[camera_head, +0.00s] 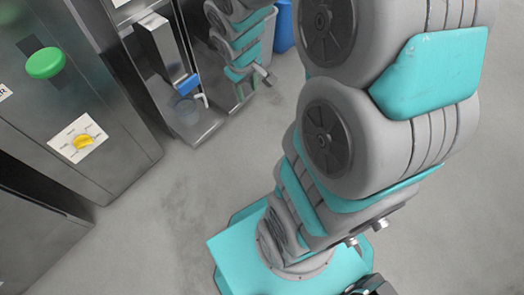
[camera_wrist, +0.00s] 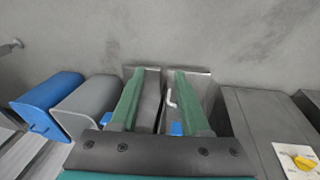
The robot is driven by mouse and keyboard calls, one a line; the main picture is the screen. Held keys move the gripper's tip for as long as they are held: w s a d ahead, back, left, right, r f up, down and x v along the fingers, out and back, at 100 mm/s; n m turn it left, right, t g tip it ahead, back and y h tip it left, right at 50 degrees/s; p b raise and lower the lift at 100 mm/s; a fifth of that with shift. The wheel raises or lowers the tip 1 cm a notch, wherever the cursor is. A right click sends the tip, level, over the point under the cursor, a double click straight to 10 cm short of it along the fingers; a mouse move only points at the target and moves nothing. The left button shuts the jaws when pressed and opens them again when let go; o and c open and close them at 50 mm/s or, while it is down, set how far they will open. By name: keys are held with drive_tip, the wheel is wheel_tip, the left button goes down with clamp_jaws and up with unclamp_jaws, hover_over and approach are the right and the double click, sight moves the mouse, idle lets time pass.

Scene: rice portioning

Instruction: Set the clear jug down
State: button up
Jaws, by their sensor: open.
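The clear jug (camera_head: 186,112) stands upright at the foot of a steel dispenser (camera_head: 165,55), under its blue part (camera_head: 187,84). Its white handle (camera_head: 203,98) sticks out to the right. A white, handle-like piece (camera_wrist: 171,98) shows between the fingers in the wrist view, close to the right finger; the jug's clear body is hard to make out there. My gripper (camera_wrist: 158,72) has its two green fingers spread apart, with nothing seen clamped between them. In the head view, the arm's end (camera_head: 263,75) is right of the jug, apart from it.
A steel cabinet with a green button (camera_head: 45,63) and a yellow knob (camera_head: 83,142) stands left of the dispenser. A blue bin (camera_wrist: 45,100) and a grey bin (camera_wrist: 88,98) stand left of the fingers. Bare grey floor (camera_head: 140,215) lies in front.

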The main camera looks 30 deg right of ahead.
drive_tip(key=s+a+r+g, duration=0.1)
drive_tip(key=s+a+r, duration=0.1)
drive_tip(key=s, duration=0.5)
drive_tip(key=s+a+r+m+g+y, duration=0.1)
drive_tip(key=s+a+r, duration=0.2)
drive_tip(key=s, duration=0.5)
drive_tip(key=s+a+r+m+g, duration=0.1)
drive_tip(key=s+a+r, duration=0.2)
drive_tip(key=s, duration=0.4)
drive_tip(key=shift+s+a+g+y, duration=0.15)
drive_tip(key=shift+a+g+y, duration=0.15)
drive_tip(key=shift+a, duration=0.15)
